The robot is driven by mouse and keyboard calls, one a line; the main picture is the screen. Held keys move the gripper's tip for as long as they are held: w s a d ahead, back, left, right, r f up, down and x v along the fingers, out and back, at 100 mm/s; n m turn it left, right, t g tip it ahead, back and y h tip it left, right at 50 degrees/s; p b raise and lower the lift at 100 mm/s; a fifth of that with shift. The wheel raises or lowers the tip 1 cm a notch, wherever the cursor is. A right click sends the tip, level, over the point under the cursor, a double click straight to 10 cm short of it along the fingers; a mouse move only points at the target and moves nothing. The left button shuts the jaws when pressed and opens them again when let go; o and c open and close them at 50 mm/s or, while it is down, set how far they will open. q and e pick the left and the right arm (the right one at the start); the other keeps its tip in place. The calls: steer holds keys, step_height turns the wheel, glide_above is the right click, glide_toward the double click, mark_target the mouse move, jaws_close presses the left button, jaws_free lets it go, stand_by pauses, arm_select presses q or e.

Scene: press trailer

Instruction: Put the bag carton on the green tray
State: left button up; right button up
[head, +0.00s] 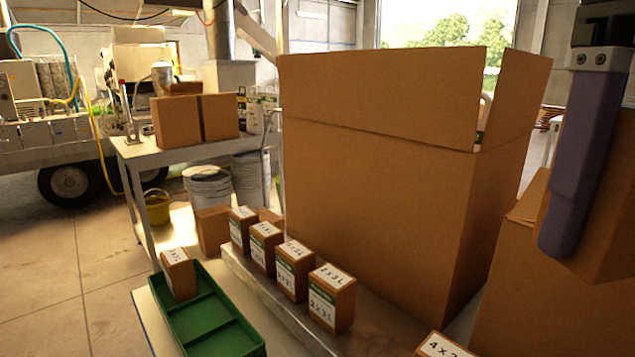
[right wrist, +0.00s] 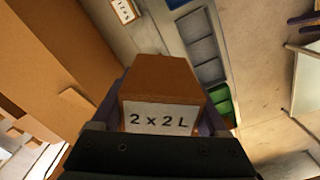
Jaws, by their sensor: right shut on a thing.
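My right gripper (head: 572,235) is at the right edge of the head view, with one purple finger showing. It is shut on a brown carton (head: 615,240), held in the air and partly cut off by the picture edge. In the right wrist view this carton (right wrist: 165,82) sits between the fingers, with a white label reading 2 x 2 L. The green tray (head: 225,320) is low at the left in the head view, with dividers. One small carton (head: 178,275) stands in its far compartment; the nearer ones look empty. My left gripper is not in view.
Several labelled cartons (head: 293,270) stand in a row right of the tray. A large open cardboard box (head: 400,190) rises behind them, between the tray and my right gripper. Another carton marked 4 x (head: 440,346) is at the bottom edge. A table (head: 150,152) with brown boxes stands behind.

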steer(key=shift+s+a+r+m, duration=0.1)
steer(key=shift+r+m, duration=0.4)
steer(key=shift+m, duration=0.4)
steer(key=s+r+p, duration=0.3)
steer(key=r+p, duration=1.5)
steer(key=p, duration=0.1)
steer(key=s+r+p, duration=0.3)
steer(key=r+p, duration=1.5)
steer(key=p, duration=0.1)
steer(key=w+d+f+m+b, duration=0.3)
steer(key=w+f+b, duration=0.1)
steer(key=f+b, duration=1.3)
steer(key=w+d+f+m+b, duration=0.3)
steer(key=w+d+f+b, duration=0.1)
steer(key=f+b, duration=1.25)
steer(key=w+d+f+m+b, duration=0.3)
steer(key=w+f+m+b, duration=0.1)
steer(key=f+b, duration=1.35)
step_height(320, 180, down, 18)
steer(key=b, duration=0.4)
steer(key=shift+w+f, duration=0.15)
steer(key=shift+f, duration=0.2)
steer(key=shift+f, duration=0.15)
